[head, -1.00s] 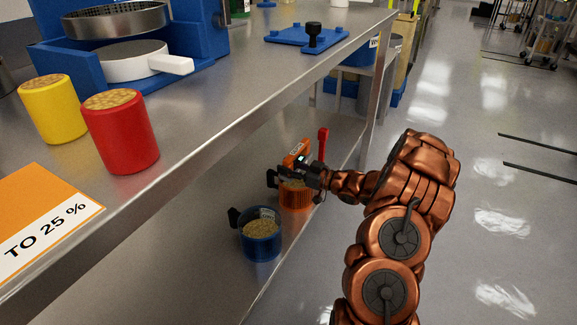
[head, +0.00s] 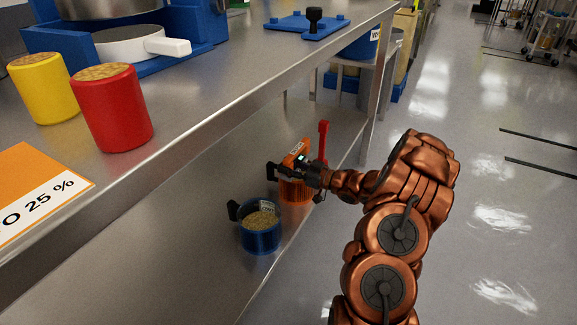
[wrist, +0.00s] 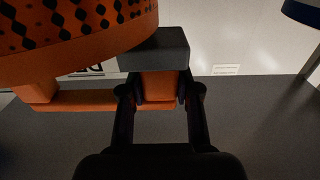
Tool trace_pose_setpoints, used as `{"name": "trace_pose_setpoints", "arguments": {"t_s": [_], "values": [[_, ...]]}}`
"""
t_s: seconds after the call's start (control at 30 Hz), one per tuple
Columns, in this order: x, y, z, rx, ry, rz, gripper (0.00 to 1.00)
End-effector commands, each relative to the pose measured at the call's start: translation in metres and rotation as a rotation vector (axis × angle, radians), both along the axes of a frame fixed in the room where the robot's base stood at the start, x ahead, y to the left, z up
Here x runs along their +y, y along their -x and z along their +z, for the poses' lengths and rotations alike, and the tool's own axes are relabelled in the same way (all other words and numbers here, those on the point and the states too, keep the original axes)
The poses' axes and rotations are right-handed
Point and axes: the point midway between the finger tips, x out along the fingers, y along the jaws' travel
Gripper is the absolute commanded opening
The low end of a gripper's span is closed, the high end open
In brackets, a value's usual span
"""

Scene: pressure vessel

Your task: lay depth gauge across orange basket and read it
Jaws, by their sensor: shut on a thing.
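The orange basket (head: 296,192) stands on the lower shelf with a dark handle (head: 271,171) on its left. My gripper (head: 302,168) is above it, reaching in from the right. The gripper is shut on an orange labelled piece, seemingly the depth gauge (head: 297,149), which stands up at the basket's top. In the wrist view, the orange part (wrist: 157,88) sits between my fingers, with a dark block beyond. The perforated orange basket wall (wrist: 75,25) fills the upper left. I cannot tell whether the gauge touches the rim, and no reading is legible.
A blue basket (head: 260,235) of grain stands left and nearer on the lower shelf. A red upright piece (head: 322,142) stands just behind the orange basket. The upper bench edge (head: 220,125) overhangs the shelf. Red (head: 112,110) and yellow (head: 44,88) containers stand on the bench.

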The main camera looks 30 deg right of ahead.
Motion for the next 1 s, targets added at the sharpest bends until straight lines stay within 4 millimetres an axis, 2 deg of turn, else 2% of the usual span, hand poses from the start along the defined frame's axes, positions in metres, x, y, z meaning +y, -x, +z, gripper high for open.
{"name": "trace_pose_setpoints", "arguments": {"t_s": [0.57,0.6,0.83,1.0], "values": [[-0.0003,0.0001,-0.0090,-0.001,0.001,0.000,0.00],[-0.0004,0.0000,-0.0086,-0.001,0.001,0.000,0.36],[-0.0002,0.0000,-0.0088,0.000,0.000,0.000,0.60],[-0.0001,-0.0001,-0.0089,0.000,0.000,0.000,0.61]]}}
